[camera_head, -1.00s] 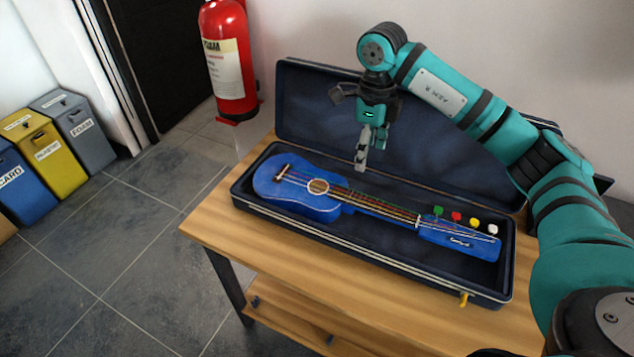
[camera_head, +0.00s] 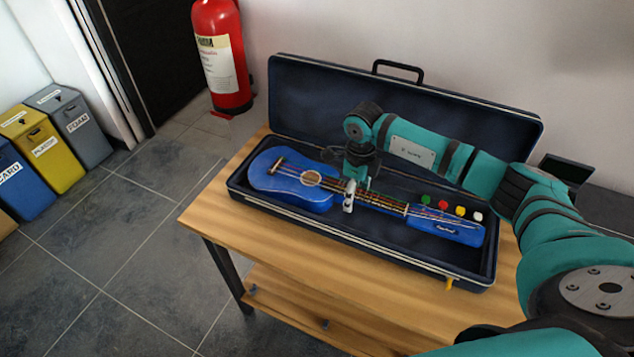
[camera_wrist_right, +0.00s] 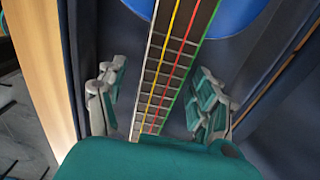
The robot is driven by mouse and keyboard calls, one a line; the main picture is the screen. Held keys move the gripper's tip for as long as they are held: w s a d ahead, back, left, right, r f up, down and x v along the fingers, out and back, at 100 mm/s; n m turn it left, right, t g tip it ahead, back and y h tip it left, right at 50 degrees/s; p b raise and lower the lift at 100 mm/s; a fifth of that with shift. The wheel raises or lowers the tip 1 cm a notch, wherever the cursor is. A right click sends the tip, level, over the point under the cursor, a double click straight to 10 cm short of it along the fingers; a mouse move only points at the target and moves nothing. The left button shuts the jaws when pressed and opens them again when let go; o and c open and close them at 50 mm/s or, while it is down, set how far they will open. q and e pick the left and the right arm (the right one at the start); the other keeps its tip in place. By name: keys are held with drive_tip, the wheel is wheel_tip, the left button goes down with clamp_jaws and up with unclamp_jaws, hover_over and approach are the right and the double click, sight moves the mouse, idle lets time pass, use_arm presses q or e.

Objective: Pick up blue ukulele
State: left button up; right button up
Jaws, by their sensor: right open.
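The blue ukulele (camera_head: 292,180) lies in an open dark blue case (camera_head: 400,249) on the wooden table, body to the left and headstock to the right. My right gripper (camera_head: 349,197) is open and points down at the neck near the body. In the right wrist view the neck (camera_wrist_right: 172,75) with its coloured strings runs between the two spread fingers of the gripper (camera_wrist_right: 160,95), with a gap on each side. Part of the blue body (camera_wrist_right: 236,16) shows at the top there. The left gripper is out of view.
The raised case lid (camera_head: 300,105) stands behind the ukulele. Coloured tuning pegs (camera_head: 443,206) stick up at the headstock. The table (camera_head: 222,213) has bare wood in front. A fire extinguisher (camera_head: 221,60) and labelled bins (camera_head: 45,150) are at the left.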

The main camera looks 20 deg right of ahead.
drive_tip(key=shift+f, duration=0.55)
drive_tip(key=c, duration=1.4)
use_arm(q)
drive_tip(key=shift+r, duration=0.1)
use_arm(e)
drive_tip(key=shift+o, duration=0.2)
drive_tip(key=shift+r, duration=0.1)
